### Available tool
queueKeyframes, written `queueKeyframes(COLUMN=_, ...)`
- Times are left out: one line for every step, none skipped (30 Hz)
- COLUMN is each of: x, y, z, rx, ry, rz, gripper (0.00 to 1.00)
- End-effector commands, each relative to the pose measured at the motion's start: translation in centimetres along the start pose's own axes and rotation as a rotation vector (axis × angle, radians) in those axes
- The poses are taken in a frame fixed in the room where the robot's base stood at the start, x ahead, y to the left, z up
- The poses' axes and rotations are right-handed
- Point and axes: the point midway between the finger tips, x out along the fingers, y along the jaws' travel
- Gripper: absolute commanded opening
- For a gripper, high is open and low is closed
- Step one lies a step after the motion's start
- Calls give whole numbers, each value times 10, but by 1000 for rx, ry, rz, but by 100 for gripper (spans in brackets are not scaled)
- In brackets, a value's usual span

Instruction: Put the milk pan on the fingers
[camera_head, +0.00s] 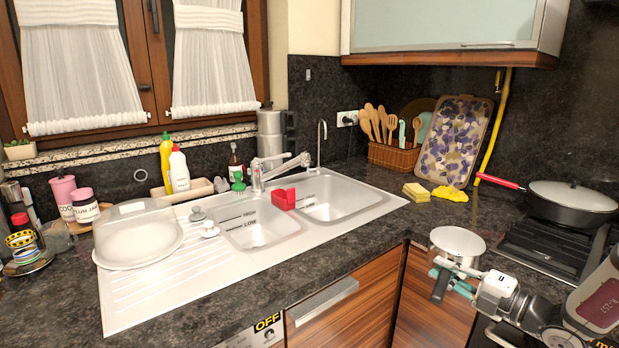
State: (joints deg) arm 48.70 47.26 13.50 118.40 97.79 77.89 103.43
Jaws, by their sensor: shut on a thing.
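The milk pan (457,239) is a small steel pan with a pale, bright top. It is near the counter's front edge, left of the stove. A dark handle (440,286) points toward the camera beside my fingers. My gripper (451,276), with teal-green fingers, is shut on the milk pan at its near side. I cannot tell whether the pan touches the counter or hangs just above it. The fingers of the task look like the black grate bars (548,250) of the gas stove, to the right of the pan. My arm covers part of the stove front.
A large lidded frying pan (572,200) with a red handle stands at the back of the stove. A yellow sponge (420,192) and yellow cloth (450,194) lie behind the milk pan. The white sink (345,222) is to the left. The near grate bars look clear.

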Motion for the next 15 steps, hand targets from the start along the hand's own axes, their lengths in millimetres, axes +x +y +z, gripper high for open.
queueKeyframes(x=6, y=-6, z=-24, rx=9, ry=47, rz=3, gripper=0)
queueKeyframes(x=9, y=-11, z=-36, rx=9, ry=72, rz=3, gripper=0)
queueKeyframes(x=13, y=-17, z=-52, rx=8, ry=105, rz=3, gripper=0)
queueKeyframes(x=16, y=-21, z=-64, rx=7, ry=127, rz=3, gripper=0)
queueKeyframes(x=17, y=-24, z=-74, rx=6, ry=147, rz=2, gripper=0)
queueKeyframes(x=20, y=-29, z=-87, rx=5, ry=171, rz=2, gripper=0)
queueKeyframes(x=21, y=-31, z=-95, rx=3, ry=186, rz=2, gripper=0)
queueKeyframes(x=22, y=-33, z=-102, rx=4, ry=200, rz=2, gripper=0)
queueKeyframes(x=23, y=-35, z=-111, rx=1, ry=216, rz=2, gripper=0)
queueKeyframes(x=24, y=-37, z=-116, rx=1, ry=226, rz=2, gripper=0)
queueKeyframes(x=25, y=-38, z=-121, rx=1, ry=234, rz=2, gripper=0)
queueKeyframes(x=25, y=-39, z=-125, rx=0, ry=240, rz=2, gripper=0)
queueKeyframes(x=26, y=-40, z=-128, rx=0, ry=241, rz=2, gripper=0)
queueKeyframes(x=26, y=-40, z=-130, rx=0, ry=239, rz=3, gripper=0)
queueKeyframes(x=28, y=-40, z=-131, rx=0, ry=228, rz=3, gripper=0)
